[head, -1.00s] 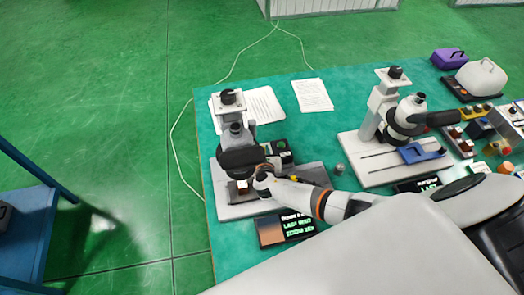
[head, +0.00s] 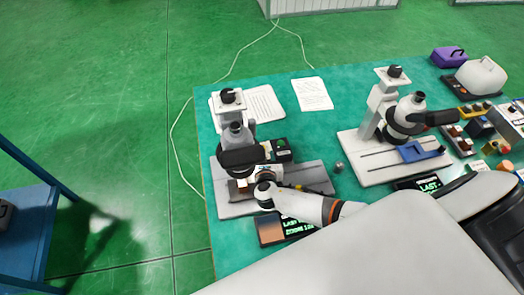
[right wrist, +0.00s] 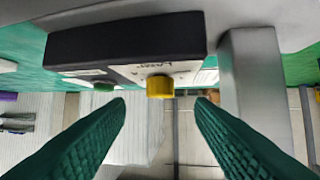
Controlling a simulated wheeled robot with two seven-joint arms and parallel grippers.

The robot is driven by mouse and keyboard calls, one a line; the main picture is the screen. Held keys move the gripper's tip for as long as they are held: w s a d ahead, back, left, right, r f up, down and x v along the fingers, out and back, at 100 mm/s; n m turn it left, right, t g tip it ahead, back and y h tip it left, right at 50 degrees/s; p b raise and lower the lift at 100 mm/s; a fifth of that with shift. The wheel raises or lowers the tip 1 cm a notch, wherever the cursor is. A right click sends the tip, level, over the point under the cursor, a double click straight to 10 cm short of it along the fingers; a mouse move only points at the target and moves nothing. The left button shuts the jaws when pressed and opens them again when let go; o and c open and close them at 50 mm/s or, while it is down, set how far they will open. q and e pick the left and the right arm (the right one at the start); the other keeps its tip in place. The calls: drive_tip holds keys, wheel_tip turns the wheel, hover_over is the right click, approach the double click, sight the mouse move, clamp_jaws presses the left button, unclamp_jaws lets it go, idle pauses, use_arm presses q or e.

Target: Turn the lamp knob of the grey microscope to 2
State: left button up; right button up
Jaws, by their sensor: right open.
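The microscope with the grey base (head: 315,178) stands on the left of the green table in the head view. A dark box (head: 283,150) sits beside its column. In the right wrist view, a dark-topped box (right wrist: 125,42) with a pale lettered face carries a yellow knob (right wrist: 160,87) and a small green knob or button (right wrist: 104,87). My right gripper (right wrist: 160,104) is open, its two green ribbed fingers apart on either side of the yellow knob, not visibly touching it. The knob's setting is not readable. In the head view my right wrist hides the fingertips. My left gripper is not in view.
A second microscope with a white base (head: 375,175) stands to the right. A display box (head: 270,232) lies near the table's front, partly behind my arm. Paper sheets (head: 312,94) lie at the back. A grey upright (right wrist: 250,85) stands close beside the right finger in the wrist view.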

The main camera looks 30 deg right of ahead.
drive_tip(key=shift+v, duration=1.35)
